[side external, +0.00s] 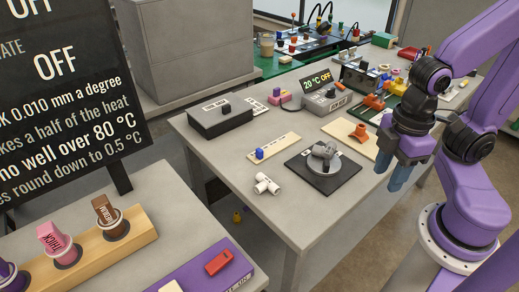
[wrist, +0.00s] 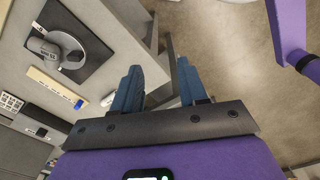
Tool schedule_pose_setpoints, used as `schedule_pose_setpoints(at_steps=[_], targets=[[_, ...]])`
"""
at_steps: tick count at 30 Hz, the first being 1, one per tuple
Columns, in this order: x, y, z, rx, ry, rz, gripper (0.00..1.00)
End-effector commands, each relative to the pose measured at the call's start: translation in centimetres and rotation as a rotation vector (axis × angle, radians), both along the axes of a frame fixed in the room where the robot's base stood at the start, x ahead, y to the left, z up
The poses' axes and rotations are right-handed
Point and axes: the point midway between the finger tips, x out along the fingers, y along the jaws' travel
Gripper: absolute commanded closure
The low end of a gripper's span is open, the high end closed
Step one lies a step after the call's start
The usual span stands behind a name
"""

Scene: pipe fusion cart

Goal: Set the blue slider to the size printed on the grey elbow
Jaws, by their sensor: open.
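The blue slider (side external: 259,153) sits near the left front end of a pale strip (side external: 281,145) on the grey table. It also shows in the wrist view (wrist: 79,104), at one end of the strip. The grey elbow (side external: 325,151) rests on a round grey disc on a black square plate, right of the strip; it also shows in the wrist view (wrist: 46,48). No size print is readable on the elbow or strip. My gripper (side external: 396,178) is open and empty, to the right of the plate, apart from the slider and elbow. Its blue fingers (wrist: 158,72) point down past the table edge.
A white tee fitting (side external: 267,184) lies near the table's front edge. A dark box (side external: 222,116) and a grey device reading 20 °C OFF (side external: 326,98) stand behind. An orange piece (side external: 360,132) sits on a pale board right of the plate.

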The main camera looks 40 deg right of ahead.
Motion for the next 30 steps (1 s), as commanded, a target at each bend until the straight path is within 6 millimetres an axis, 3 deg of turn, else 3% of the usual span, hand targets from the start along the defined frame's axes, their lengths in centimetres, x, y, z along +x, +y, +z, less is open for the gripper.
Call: schedule_pose_setpoints(at_steps=[5, 10, 15, 20, 27, 30], targets=[[0.5, 0.4, 0.2, -0.001, 0.001, -0.018, 0.57], [4.3, 2.8, 1.4, -0.004, 0.004, -0.149, 0.57], [11.5, 5.7, 2.6, -0.009, 0.009, -0.371, 0.57], [18.9, 6.8, 3.1, -0.014, 0.014, -0.582, 0.57], [29.8, 5.3, 2.4, -0.018, 0.022, -0.888, 0.57], [33.1, 4.1, 1.9, -0.02, 0.026, -0.985, 0.57]])
